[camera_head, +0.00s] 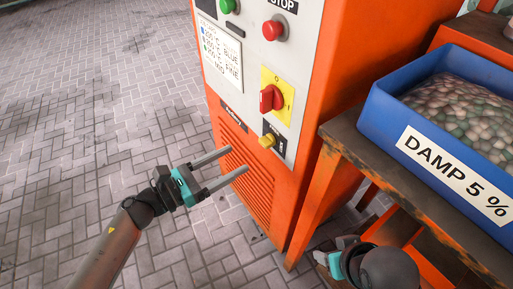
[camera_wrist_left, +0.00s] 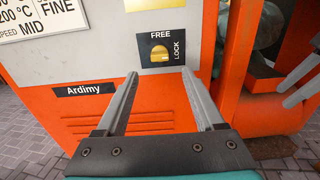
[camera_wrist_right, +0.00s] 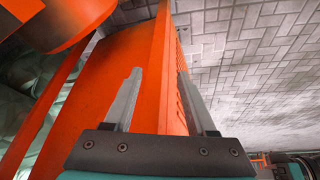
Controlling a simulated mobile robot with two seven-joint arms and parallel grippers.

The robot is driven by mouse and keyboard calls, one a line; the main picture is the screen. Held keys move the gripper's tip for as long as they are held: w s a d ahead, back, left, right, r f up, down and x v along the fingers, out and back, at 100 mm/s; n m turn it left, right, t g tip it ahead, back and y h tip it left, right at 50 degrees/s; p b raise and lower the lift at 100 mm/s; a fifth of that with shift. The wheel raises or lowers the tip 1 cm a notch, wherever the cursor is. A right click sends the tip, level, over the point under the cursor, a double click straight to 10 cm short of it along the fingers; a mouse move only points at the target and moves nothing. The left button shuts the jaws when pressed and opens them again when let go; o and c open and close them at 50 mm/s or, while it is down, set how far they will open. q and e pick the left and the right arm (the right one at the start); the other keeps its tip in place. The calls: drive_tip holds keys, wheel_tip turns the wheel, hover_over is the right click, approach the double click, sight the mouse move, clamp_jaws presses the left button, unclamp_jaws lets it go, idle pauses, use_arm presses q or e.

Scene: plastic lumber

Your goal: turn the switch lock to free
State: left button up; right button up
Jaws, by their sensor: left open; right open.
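The switch lock (camera_head: 267,141) is a small yellow knob low on the front of the orange and grey machine. In the left wrist view the yellow knob (camera_wrist_left: 160,53) sits on a black plate with FREE above it and LOCK at its right. Its ridge looks roughly level there, though which end points is hard to tell. My left gripper (camera_head: 237,159) is open and empty, in front of the panel, lower left of the knob and apart from it. My right gripper (camera_wrist_right: 159,75) is open and empty beside the machine's orange side, below the bench in the head view.
Above the switch lock are a red rotary switch (camera_head: 271,98) on a yellow plate, a red stop button (camera_head: 273,29) and a green button (camera_head: 228,6). A blue crate (camera_head: 385,107) labelled DAMP 5 % stands on the bench at right. The paved floor at left is clear.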

sight(262, 145)
use_arm(q)
drive_tip(key=b+x, duration=0.1)
drive_tip(key=x, duration=0.5)
drive_tip(key=shift+w+d, duration=0.5)
drive_tip(key=shift+d, duration=0.2)
use_arm(e)
drive_tip(key=shift+w+a+r+t, duration=0.3)
drive_tip(key=shift+w+a+t, duration=0.3)
drive_tip(key=shift+a, duration=0.05)
use_arm(q)
clamp_jaws()
